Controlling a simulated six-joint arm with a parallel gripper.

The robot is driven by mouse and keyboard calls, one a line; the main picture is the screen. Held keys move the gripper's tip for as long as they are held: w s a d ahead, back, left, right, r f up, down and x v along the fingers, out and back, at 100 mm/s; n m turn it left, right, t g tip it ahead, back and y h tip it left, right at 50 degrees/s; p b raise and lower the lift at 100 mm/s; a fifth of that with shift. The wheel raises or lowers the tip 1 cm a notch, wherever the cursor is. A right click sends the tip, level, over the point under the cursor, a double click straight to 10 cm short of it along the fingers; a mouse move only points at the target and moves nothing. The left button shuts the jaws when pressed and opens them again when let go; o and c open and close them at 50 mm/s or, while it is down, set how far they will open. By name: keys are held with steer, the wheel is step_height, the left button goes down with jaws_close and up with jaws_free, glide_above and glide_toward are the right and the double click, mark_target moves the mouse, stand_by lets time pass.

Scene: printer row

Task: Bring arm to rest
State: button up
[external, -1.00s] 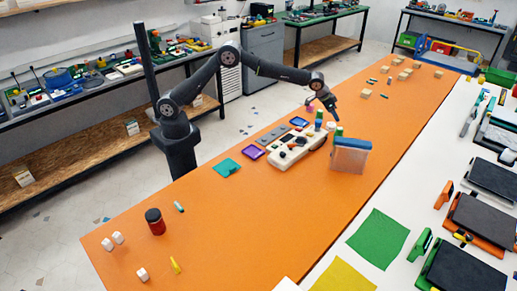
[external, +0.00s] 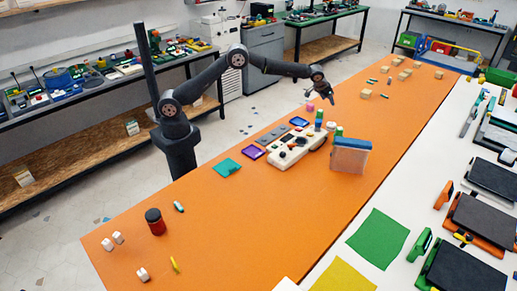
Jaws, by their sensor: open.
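My gripper (external: 331,95) is open and empty, in the air above the orange table (external: 225,240), at the far side of the white device. It is apart from the small stack of green and blue blocks (external: 319,118) that stands just below and left of it. A small pink block (external: 310,107) sits beside that stack. The fingers are small in this view.
A white device (external: 297,148) and a clear box with a blue lid (external: 350,155) stand near the gripper. Wooden blocks (external: 384,94) lie farther back.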

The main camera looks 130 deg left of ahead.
steer(key=s+a+f+n+g, duration=0.1)
steer(key=s+a+n, duration=0.2)
steer(key=s+a, duration=0.4)
steer(key=shift+s+a+f+g, duration=0.2)
steer(key=shift+s+f+g, duration=0.15)
steer(key=shift+s, duration=0.9)
steer(key=shift+o, duration=0.2)
